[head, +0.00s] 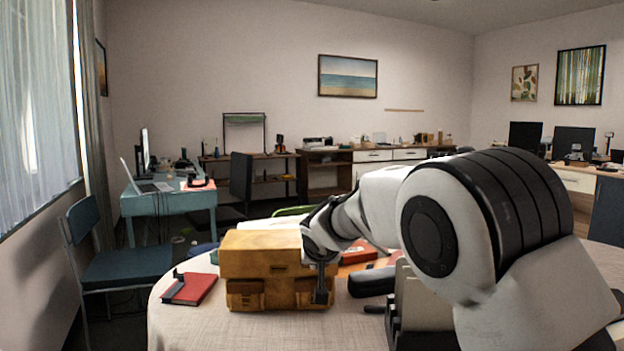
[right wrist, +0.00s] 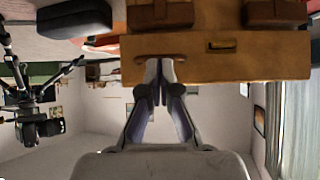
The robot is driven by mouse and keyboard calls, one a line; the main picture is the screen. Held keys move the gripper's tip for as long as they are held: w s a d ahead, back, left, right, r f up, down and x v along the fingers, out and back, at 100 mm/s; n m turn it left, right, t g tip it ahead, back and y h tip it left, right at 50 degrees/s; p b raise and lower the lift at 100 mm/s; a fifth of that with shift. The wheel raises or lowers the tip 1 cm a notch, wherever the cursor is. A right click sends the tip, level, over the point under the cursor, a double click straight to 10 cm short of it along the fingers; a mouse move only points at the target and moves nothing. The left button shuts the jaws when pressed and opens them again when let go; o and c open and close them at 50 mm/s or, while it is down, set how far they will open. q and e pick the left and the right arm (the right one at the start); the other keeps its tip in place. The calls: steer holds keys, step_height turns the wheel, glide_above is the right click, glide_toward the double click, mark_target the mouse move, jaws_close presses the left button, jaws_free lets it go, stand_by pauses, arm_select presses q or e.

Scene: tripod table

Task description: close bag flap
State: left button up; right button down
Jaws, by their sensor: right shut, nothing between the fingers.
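The tan bag (head: 262,255) stands upright on the table. Its flap hangs over the upper front, with a small dark slot (head: 278,268) near its lower edge and pockets (head: 245,295) below. The slot also shows in the right wrist view (right wrist: 222,45), where the bag appears upside down. My right gripper (head: 321,296) is shut and empty, pointing down at the bag's front right. In the right wrist view its fingers (right wrist: 160,84) reach a brown strip on the flap; I cannot tell whether they touch it. My left gripper is not in view.
The round table has a pale cloth (head: 190,325). A red notebook (head: 193,289) with a dark item on it lies left of the bag. A dark rounded object (head: 372,282) lies to its right. A blue chair (head: 120,265) stands left of the table. Cloth in front is clear.

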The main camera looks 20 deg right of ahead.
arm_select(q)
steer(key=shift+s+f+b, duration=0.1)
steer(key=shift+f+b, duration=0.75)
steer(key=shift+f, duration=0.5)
arm_select(e)
steer(key=shift+w+f, duration=0.1)
steer(key=shift+f, duration=1.25)
